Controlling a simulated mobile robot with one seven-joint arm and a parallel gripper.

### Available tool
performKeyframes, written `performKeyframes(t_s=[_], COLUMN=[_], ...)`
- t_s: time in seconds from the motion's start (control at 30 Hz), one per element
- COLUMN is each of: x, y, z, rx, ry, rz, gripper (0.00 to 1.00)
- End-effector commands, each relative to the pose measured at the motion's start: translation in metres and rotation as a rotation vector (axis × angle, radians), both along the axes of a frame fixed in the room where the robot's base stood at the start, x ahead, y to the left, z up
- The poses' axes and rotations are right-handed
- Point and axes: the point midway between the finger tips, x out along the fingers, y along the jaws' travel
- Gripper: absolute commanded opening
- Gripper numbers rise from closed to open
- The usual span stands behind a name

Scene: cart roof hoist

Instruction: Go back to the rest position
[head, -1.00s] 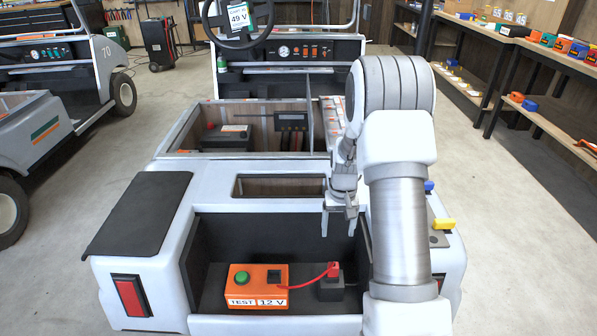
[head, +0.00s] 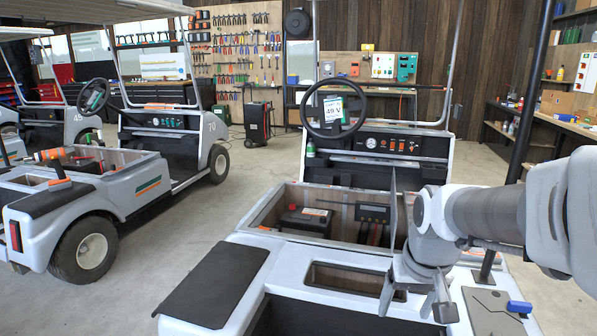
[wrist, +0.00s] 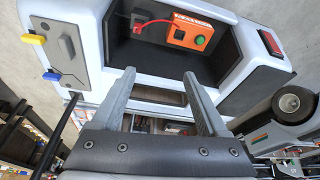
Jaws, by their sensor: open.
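My gripper (head: 412,300) hangs over the rear deck of the white cart (head: 285,262), at the right of its rectangular opening. In the wrist view my gripper (wrist: 160,88) has its two fingers apart with nothing between them. The wrist view also shows the cart's rear bay, with an orange test box (wrist: 189,31) bearing a green button. A red lead (wrist: 150,21) runs from the box to a dark block with a red top (wrist: 137,24). The bay's inside is out of the head view.
An open compartment with a black battery (head: 305,220) lies ahead of my gripper. A raised panel (head: 394,215) stands at its right. Another cart (head: 110,190) stands at left.

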Motion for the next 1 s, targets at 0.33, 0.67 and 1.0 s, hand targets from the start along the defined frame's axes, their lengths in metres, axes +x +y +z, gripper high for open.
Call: performKeyframes(t_s=[0.33,0.67,1.0], x=[-0.083,-0.137,-0.135], y=[0.030,0.043,0.043], z=[0.041,0.056,0.138], rx=[-0.017,-0.026,-0.025], ry=[-0.128,-0.211,-0.205], rz=[0.072,0.117,0.114], gripper=[0.77,0.77,0.77])
